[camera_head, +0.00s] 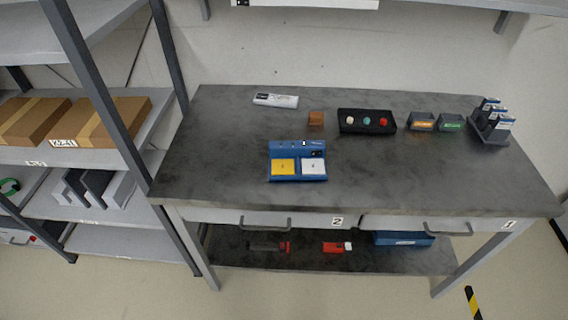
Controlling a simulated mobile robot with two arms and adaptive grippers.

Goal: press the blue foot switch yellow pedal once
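The blue foot switch (298,149) sits on the grey workbench top (220,165), left of its middle and close to the front edge. Its yellow pedal (283,167) is on the left and a white pedal (313,166) is on the right. Small indicators and a dark element show along its back part. Nothing touches or covers the pedals. Neither of my grippers shows in the head view.
Behind the switch are a white box (276,100), a brown block (316,118) and a black tray (354,130) with coloured knobs. Two small bins (422,124) and a rack (492,130) stand right. A shelf unit with cartons (107,122) flanks the bench's left. The bench's front right is clear.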

